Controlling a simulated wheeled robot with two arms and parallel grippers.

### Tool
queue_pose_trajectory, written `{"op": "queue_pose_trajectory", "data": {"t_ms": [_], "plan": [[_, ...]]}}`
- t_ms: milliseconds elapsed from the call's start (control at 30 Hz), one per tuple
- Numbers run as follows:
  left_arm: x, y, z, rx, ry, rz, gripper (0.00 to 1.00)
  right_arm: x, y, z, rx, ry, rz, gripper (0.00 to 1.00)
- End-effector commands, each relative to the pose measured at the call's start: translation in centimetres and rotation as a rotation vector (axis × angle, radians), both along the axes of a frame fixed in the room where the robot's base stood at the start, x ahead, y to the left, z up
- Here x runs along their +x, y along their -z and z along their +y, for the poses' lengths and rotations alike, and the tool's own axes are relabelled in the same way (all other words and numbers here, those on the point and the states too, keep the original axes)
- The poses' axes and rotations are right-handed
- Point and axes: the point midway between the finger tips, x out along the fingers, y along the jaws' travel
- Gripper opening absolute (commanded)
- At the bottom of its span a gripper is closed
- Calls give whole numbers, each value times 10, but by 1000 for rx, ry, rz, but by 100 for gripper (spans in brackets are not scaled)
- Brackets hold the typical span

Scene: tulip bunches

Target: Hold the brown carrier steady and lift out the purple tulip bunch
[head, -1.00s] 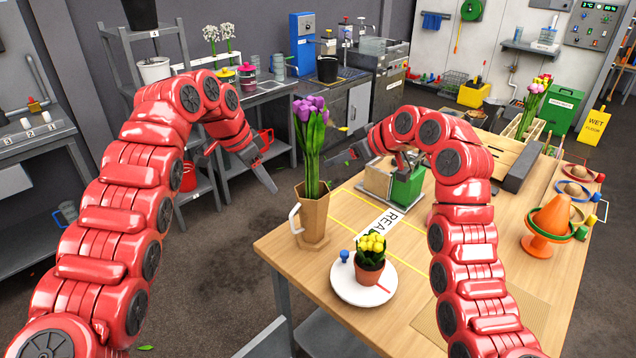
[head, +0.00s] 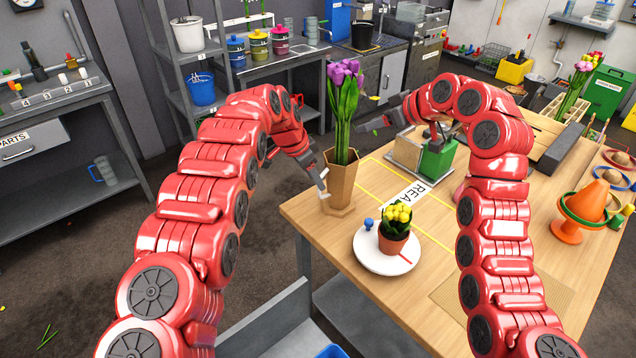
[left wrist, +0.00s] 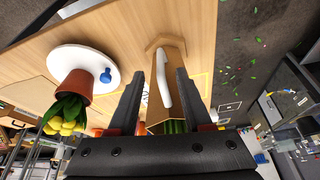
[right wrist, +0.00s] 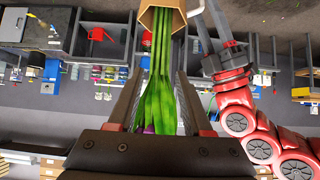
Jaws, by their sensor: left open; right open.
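The brown carrier (head: 340,190) stands upright near the table's left edge, with its white handle on its left side. The purple tulip bunch (head: 345,105) stands in it, green stems up and purple blooms on top. My left gripper (head: 317,178) is open at the handle side; in the left wrist view the white handle (left wrist: 163,80) shows between its spread fingers. My right gripper (head: 372,123) is open to the right of the bunch. In the right wrist view the green stems (right wrist: 162,85) appear between its fingers; contact cannot be told.
A white plate (head: 365,260) with a potted yellow plant (head: 394,230) is in front of the carrier. A green box (head: 437,160) stands behind to the right, and an orange cone (head: 585,205) at the far right.

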Motion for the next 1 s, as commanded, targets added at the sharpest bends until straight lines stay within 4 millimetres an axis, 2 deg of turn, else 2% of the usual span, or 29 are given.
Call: {"op": "queue_pose_trajectory", "data": {"t_ms": [367, 867, 1000], "plan": [[6, 23, -9, -2, 2, 0, 50, 0, 0, 0, 0, 0, 0, 50], [7, 27, -9, 0, 0, -2, 50, 0, 0, 0, 0, 0, 0, 50], [7, 26, -9, 0, -1, -2, 28, 0, 0, 0, 0, 0, 0, 50]]}}
